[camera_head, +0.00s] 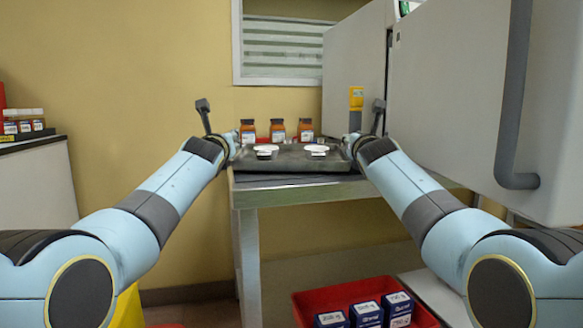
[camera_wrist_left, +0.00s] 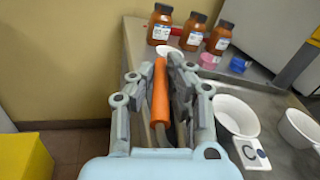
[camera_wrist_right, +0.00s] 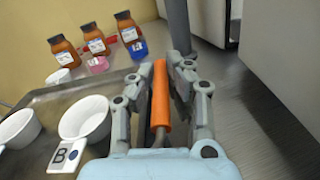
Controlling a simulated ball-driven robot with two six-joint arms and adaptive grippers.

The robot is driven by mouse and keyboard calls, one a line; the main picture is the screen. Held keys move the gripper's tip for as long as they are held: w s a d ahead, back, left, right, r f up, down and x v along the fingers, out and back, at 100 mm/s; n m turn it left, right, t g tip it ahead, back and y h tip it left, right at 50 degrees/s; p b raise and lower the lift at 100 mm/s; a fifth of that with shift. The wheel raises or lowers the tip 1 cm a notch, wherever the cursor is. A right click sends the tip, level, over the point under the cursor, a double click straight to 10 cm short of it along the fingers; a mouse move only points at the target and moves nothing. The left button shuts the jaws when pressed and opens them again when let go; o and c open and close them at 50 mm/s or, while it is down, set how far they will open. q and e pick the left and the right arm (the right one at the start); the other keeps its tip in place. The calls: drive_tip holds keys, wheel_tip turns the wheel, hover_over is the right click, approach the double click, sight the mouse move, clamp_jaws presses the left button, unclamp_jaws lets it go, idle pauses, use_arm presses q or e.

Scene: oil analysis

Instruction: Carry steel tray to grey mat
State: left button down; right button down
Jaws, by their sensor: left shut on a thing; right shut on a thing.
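The steel tray (camera_head: 285,163) is level at the near part of the bench, with white dishes (camera_head: 315,149) on it. My left gripper (camera_head: 232,147) is at the tray's left end, shut on an orange handle (camera_wrist_left: 160,95). My right gripper (camera_head: 350,146) is at the right end, shut on another orange handle (camera_wrist_right: 160,90). Label C (camera_wrist_left: 251,153) shows beside a dish in the left wrist view, and label B (camera_wrist_right: 67,155) in the right. A dark grey flat surface, perhaps the grey mat (camera_head: 262,184), shows under the tray's front edge. I cannot tell whether the tray touches it.
Several amber bottles (camera_head: 277,130) stand behind the tray. Pink (camera_wrist_right: 97,65) and blue (camera_wrist_right: 138,48) cups stand just beyond its far rim. A large grey machine (camera_head: 470,110) is on the right. A red crate (camera_head: 305,308) with boxes is low in front.

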use_arm(q)
drive_tip(key=shift+a+f, duration=0.15)
drive_tip(key=shift+f, duration=0.1)
use_arm(e)
drive_tip(key=shift+d+f, duration=0.15)
drive_tip(key=shift+f, duration=0.1)
use_arm(q)
drive_tip(key=c, duration=1.3)
unclamp_jaws()
use_arm(e)
drive_tip(key=c, duration=1.3)
unclamp_jaws()
use_arm(q)
drive_tip(key=shift+d, duration=0.2)
drive_tip(key=shift+r, duration=0.1)
